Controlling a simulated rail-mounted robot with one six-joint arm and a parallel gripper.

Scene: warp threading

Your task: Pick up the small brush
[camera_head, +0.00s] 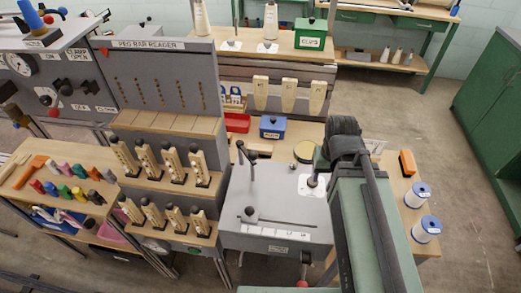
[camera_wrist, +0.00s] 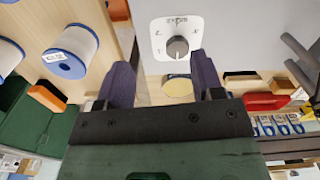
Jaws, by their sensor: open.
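The small brush looks to be the orange block with a dark side (camera_head: 407,163) on the wooden bench at the right of the head view. It also shows at the left of the wrist view (camera_wrist: 47,98), outside the jaws and apart from them. My gripper (camera_wrist: 163,78) has its two purple fingers spread with nothing held between them. In the head view the gripper is mostly hidden behind my arm, above the bench near the white dial plate.
Two blue-and-white spools (camera_head: 419,195) stand just in front of the brush. The white dial plate (camera_wrist: 177,38) and a yellow disc (camera_wrist: 178,89) lie ahead of my fingers. A grey machine (camera_head: 275,215) with upright levers stands left of my arm. A blue box (camera_head: 272,127) sits farther back.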

